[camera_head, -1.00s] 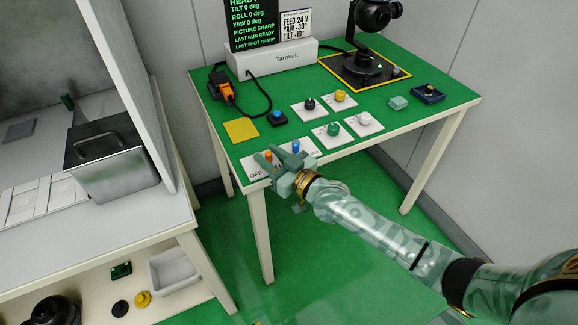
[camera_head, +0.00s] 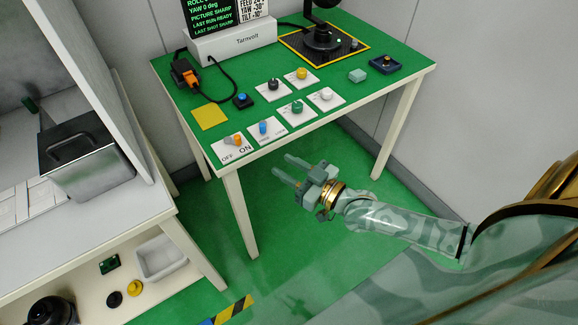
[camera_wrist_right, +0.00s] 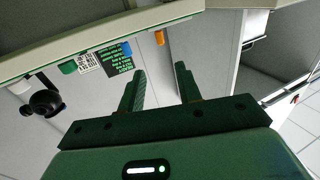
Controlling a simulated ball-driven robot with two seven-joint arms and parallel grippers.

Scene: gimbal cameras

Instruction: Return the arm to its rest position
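My right gripper (camera_head: 289,172) is in the middle of the head view, in front of the green-topped table (camera_head: 340,100) and off its front edge. Its two fingers are apart with nothing between them. The right wrist view also shows the two fingers (camera_wrist_right: 160,90) spread and empty. My right arm comes in from the lower right of the head view. My left gripper does not show in the head view.
The table carries an OFF/ON switch plate (camera_head: 232,147), several knob plates, a white Tarnvolt box (camera_head: 235,42) and a black gimbal camera (camera_head: 322,38). A white bench (camera_head: 90,240) with a metal bin (camera_head: 88,160) stands at left. Green floor lies clear below the gripper.

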